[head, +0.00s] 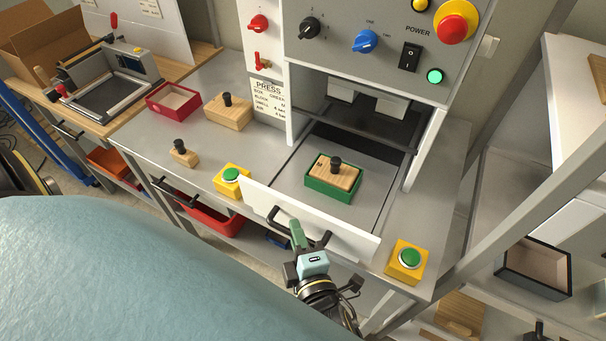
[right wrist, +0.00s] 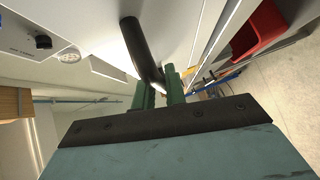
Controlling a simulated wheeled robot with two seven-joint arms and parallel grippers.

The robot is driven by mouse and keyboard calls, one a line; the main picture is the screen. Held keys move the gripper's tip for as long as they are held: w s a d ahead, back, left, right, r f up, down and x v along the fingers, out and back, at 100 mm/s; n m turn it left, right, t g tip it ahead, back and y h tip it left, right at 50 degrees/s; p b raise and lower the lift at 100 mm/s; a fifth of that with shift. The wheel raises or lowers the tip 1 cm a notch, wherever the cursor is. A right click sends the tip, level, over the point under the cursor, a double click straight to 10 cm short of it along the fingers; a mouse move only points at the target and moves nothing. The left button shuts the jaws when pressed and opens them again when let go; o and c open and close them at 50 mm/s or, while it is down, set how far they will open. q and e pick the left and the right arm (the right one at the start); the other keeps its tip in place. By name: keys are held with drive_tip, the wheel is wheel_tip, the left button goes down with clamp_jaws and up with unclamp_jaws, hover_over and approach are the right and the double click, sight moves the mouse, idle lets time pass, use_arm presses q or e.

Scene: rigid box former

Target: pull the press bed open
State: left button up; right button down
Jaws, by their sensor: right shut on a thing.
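The press bed (head: 281,190) is a grey plate with a white front panel (head: 345,233). It extends forward out of the press opening, with its rear part under the press. A green box with a wooden block (head: 334,175) and black knob sits on it. A black bar handle (head: 318,242) is on the front panel. My right gripper (head: 298,236), with green fingers, is shut on this handle. The right wrist view shows the dark handle (right wrist: 143,55) running down to the green fingers (right wrist: 158,92); the exact contact is partly hidden. My left gripper is not in view.
Yellow boxes with green buttons stand left (head: 231,178) and right (head: 408,260) of the bed. A red box (head: 173,101) and wooden blocks (head: 228,111) lie on the left bench top. A slanted grey post (head: 500,190) stands at right.

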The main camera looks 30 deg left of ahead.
drive_tip(key=c, duration=1.5)
unclamp_jaws()
drive_tip(key=shift+o, duration=0.2)
drive_tip(key=v, duration=1.3)
drive_tip(key=shift+s+d, duration=0.1)
drive_tip(key=shift+s, duration=0.05)
